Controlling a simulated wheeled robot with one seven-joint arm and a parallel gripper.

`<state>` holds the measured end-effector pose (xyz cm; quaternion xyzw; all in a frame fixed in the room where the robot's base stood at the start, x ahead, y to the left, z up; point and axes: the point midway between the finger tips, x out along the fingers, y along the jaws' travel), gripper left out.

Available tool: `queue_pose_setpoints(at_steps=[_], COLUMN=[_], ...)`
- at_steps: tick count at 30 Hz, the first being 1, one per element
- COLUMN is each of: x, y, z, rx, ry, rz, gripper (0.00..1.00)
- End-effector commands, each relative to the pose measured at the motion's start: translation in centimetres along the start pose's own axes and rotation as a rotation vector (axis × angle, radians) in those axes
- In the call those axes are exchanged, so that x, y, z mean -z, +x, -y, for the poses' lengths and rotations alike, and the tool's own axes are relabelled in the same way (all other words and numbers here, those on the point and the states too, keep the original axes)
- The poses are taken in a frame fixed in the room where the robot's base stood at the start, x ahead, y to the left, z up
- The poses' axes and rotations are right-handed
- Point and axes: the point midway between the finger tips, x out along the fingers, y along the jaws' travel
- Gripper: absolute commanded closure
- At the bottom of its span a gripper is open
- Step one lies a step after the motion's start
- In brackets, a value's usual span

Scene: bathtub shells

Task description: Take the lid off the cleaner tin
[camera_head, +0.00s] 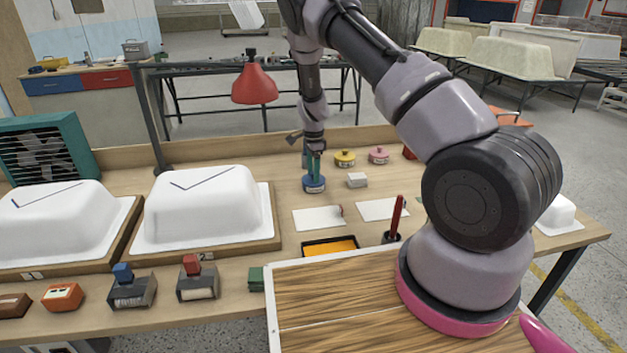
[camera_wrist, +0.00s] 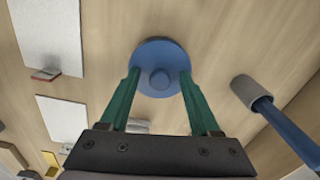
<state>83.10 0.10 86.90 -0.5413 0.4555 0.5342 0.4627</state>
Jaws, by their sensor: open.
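A round blue tin (camera_head: 314,186) with a pale label stands on the workbench; the label is too small to read. In the wrist view its blue lid (camera_wrist: 158,53) shows from above, with a round knob (camera_wrist: 160,80) in the middle. My gripper (camera_head: 314,172) is directly above this tin, pointing down. In the wrist view the green fingers of my gripper (camera_wrist: 159,76) are apart, one on each side of the knob, with a gap to it. Whether the fingertips touch the lid is not clear.
A blue rod with a grey end (camera_wrist: 248,92) is close on the right in the wrist view. A small grey-white block (camera_head: 357,180) lies right of the blue tin. White sheets (camera_head: 318,218) lie in front. A red lamp (camera_head: 254,84) hangs at the back left.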

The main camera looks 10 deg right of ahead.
Motion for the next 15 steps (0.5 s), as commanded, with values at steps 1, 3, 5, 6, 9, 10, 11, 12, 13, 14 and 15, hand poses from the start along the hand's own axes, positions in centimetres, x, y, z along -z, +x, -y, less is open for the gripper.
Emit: queue_pose_setpoints(at_steps=[1, 3, 5, 6, 9, 10, 11, 12, 13, 14, 15], x=[-0.02, -0.03, -0.04, -0.04, -0.04, -0.04, -0.04, -0.05, -0.04, -0.04, -0.05], y=[0.06, 0.02, 0.02, 0.02, 0.01, 0.01, 0.0, 0.0, -0.01, -0.01, -0.01], z=[0.05, 0.06, 0.06, 0.05, 0.05, 0.05, 0.06, 0.06, 0.06, 0.06, 0.07], rx=[0.001, 0.002, 0.002, 0.001, 0.001, 0.001, 0.001, 0.001, 0.002, 0.002, 0.002], ry=[0.0, 0.0, 0.0, 0.0, 0.0, 0.0, 0.0, 0.0, 0.0, 0.0, -0.001], rz=[0.0, 0.001, 0.001, 0.001, 0.0, 0.0, 0.0, 0.0, 0.0, 0.0, 0.0], gripper=[0.36, 0.36, 0.36, 0.44, 0.82, 0.94, 1.0, 1.0, 1.0, 1.0, 1.0])
